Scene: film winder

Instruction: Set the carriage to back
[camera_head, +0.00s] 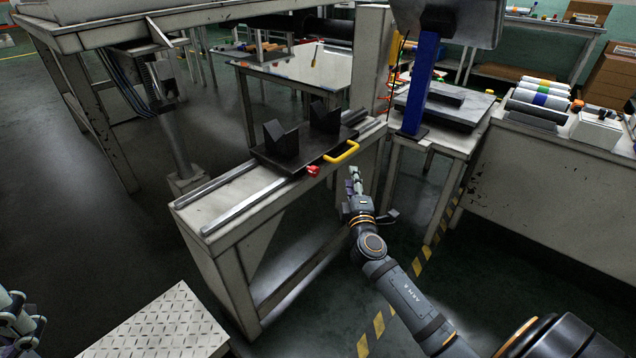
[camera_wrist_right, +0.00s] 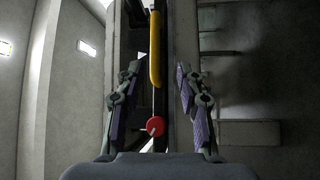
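The carriage (camera_head: 292,149) is a dark plate with two black V-shaped blocks, sitting on two rails (camera_head: 240,211) toward their far end in the head view. A yellow handle (camera_head: 343,152) sticks out from its right side, with a red knob (camera_head: 313,171) nearby. My right gripper (camera_head: 354,178) is just right of and below the handle. In the right wrist view the fingers (camera_wrist_right: 160,98) are spread apart, with the yellow handle (camera_wrist_right: 155,50) ahead between them and the red knob (camera_wrist_right: 155,127) lower down. The fingers do not appear to touch the handle. My left gripper (camera_head: 18,322) shows only partly at the lower left edge.
The rails' near end is bare. A blue post (camera_head: 421,82) with a monitor stands on a table right of the carriage. A ridged metal step (camera_head: 160,325) lies at the lower left. A bench (camera_head: 560,140) with several rolls stands at the right.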

